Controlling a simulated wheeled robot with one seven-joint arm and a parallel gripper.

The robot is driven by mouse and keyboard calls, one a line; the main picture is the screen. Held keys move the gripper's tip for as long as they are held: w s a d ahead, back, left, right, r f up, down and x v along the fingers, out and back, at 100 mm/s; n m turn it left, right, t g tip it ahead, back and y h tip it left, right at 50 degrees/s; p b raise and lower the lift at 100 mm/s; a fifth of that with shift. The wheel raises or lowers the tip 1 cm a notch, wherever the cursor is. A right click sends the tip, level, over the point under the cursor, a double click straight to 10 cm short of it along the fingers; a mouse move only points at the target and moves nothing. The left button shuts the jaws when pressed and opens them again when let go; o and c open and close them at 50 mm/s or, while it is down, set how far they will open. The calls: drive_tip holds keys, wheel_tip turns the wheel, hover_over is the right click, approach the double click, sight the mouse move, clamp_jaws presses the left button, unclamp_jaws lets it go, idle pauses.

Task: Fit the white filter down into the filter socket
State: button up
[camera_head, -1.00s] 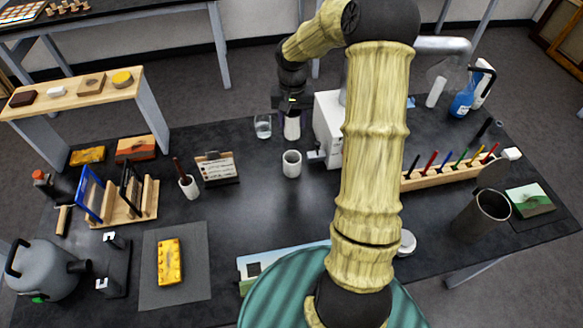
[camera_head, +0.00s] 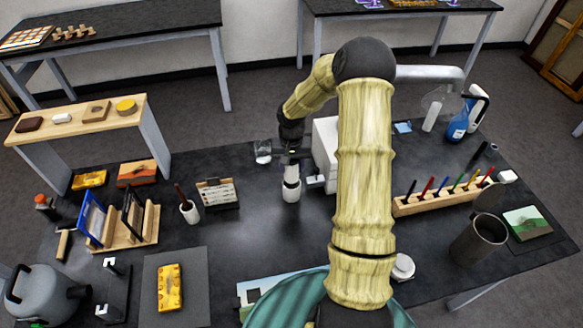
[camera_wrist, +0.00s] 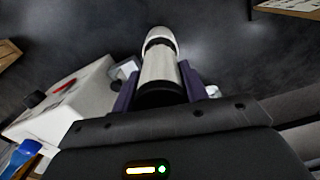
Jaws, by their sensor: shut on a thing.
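My gripper (camera_head: 291,162) is shut on the white filter (camera_wrist: 159,68), a pale cylinder held upright between its purple fingers. In the head view the filter (camera_head: 291,174) stands directly over the white cup-shaped filter socket (camera_head: 291,191) on the black table. In the wrist view the rim of the socket (camera_wrist: 159,33) shows just past the filter's lower end, with a dark band between them. The two look lined up. I cannot tell whether the filter's end is inside the socket or just above it.
A white machine (camera_head: 326,142) stands close to the right of my gripper. A clear glass (camera_head: 263,151) stands behind to the left. A small card stand (camera_head: 217,193) and a white pen cup (camera_head: 188,211) are farther left.

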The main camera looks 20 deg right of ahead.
drive_tip(key=shift+f, duration=0.85)
drive_tip(key=shift+f, duration=0.4)
drive_tip(key=shift+f+b, duration=0.2)
drive_tip(key=shift+b, duration=0.2)
drive_tip(key=o, duration=1)
